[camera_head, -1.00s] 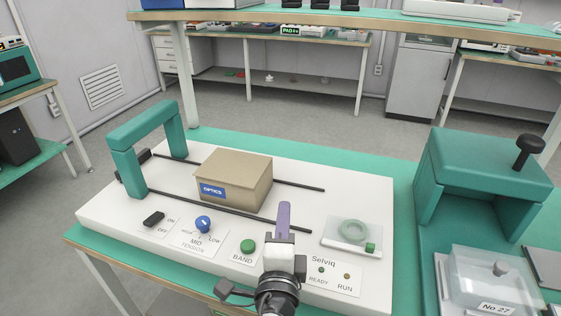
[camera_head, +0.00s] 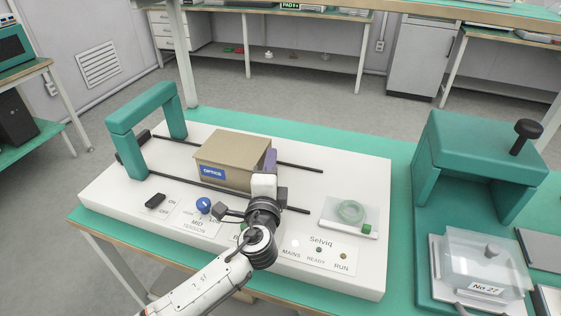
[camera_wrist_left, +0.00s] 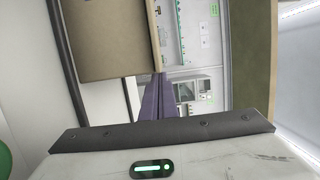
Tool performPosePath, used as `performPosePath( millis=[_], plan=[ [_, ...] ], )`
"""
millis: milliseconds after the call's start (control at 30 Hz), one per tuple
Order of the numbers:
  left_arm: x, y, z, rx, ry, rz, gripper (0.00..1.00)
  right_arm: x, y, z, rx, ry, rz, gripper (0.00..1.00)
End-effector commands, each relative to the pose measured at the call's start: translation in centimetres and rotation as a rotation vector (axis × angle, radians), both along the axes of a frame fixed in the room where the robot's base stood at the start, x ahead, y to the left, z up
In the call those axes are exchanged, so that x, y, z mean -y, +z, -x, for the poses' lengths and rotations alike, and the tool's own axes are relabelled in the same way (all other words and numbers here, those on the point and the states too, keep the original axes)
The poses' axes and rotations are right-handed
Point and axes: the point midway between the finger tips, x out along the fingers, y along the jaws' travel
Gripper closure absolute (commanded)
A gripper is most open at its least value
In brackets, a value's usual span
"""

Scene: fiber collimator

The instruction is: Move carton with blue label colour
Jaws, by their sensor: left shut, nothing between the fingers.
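The tan carton (camera_head: 222,151) with a blue OPTICS label (camera_head: 212,173) sits on the two black rails of the white machine (camera_head: 330,180). In the left wrist view the carton (camera_wrist_left: 105,38) fills the upper left. My left gripper (camera_head: 270,158) is at the carton's right end, with its purple fingers together and nothing between them. The fingers also show in the left wrist view (camera_wrist_left: 155,98), just below and beside the carton's edge. I cannot tell whether they touch it. My right gripper is not in view.
A green arch (camera_head: 147,115) spans the rails left of the carton. A blue tension knob (camera_head: 204,205) and black switch (camera_head: 155,201) lie in front; my left arm covers the band button. A clear tray with a green ring (camera_head: 350,210) and a green press (camera_head: 475,155) stand right.

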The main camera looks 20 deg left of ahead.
Motion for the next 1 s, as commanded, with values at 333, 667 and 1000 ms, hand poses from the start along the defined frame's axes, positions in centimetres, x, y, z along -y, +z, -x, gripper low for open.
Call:
performPosePath(
  millis=[333,667,1000],
  plan=[
    [-0.2,0.0,0.0,0.000,-0.001,0.001,1.00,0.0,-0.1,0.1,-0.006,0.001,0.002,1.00],
    [-5.6,-0.1,-0.1,-0.001,0.004,-0.001,1.00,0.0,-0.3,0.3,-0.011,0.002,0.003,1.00],
    [-7.8,0.0,-0.2,0.001,0.000,0.001,1.00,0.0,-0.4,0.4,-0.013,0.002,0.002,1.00]
  ],
)
